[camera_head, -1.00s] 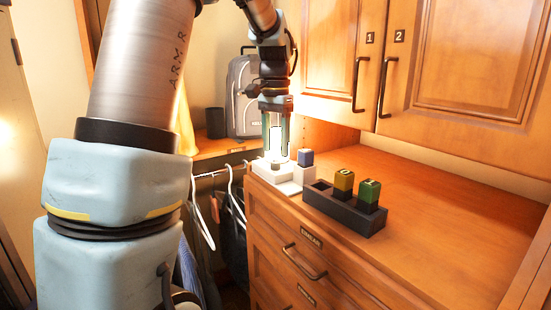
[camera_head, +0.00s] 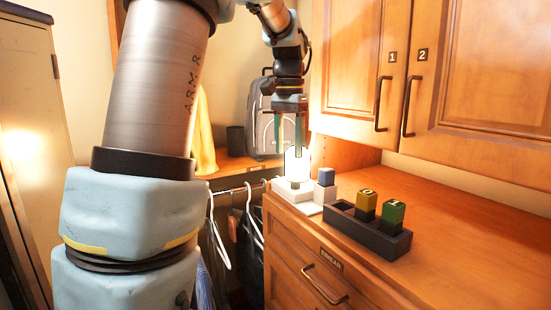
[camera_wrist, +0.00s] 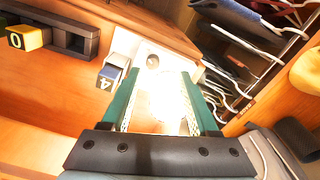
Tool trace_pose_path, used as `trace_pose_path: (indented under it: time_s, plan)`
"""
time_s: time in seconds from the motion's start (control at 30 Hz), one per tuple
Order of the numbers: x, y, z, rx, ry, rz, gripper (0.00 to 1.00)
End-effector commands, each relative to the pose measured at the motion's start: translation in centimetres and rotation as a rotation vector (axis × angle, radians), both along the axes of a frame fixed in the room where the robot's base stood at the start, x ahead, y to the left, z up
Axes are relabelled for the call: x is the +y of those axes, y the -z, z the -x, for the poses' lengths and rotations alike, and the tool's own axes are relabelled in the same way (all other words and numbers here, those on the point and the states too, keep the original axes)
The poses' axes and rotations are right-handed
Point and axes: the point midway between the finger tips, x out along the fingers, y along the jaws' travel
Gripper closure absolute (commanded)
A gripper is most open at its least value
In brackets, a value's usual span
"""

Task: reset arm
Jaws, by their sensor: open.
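My gripper (camera_head: 289,150) is open, pointing down over the left end of the dresser top. Its two green fingers also show in the wrist view (camera_wrist: 162,105), spread apart with a bright glow between them. A glowing white cylinder, like a lamp (camera_head: 297,166), stands upright on a white base (camera_head: 291,191), directly below the gripper. Its top is about level with the fingertips; glare hides whether they touch. Nothing appears gripped.
A blue-topped block marked 4 (camera_head: 326,177) stands beside the lamp. A dark rack (camera_head: 372,236) holds a yellow block (camera_head: 366,201) and a green block (camera_head: 393,213). Cabinet doors (camera_head: 455,80) rise behind. Hangers (camera_head: 219,240) and a backpack (camera_head: 268,125) are left. The dresser's right side is clear.

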Motion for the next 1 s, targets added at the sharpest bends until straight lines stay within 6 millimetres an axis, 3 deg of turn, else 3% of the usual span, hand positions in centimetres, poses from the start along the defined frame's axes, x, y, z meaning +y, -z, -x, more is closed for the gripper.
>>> trace_pose_path:
  time_s: [0.17,0.3,0.5,0.67,1.0]
  plan:
    - [5.9,7.3,2.7,-0.026,-0.234,0.017,0.39]
    - [10.1,12.8,6.7,-0.058,-0.428,0.034,0.39]
    - [13.8,17.9,12.3,-0.095,-0.628,0.053,0.39]
    - [14.9,19.4,14.3,-0.11,-0.694,0.062,0.39]
    - [14.9,19.4,14.5,-0.111,-0.698,0.062,0.39]
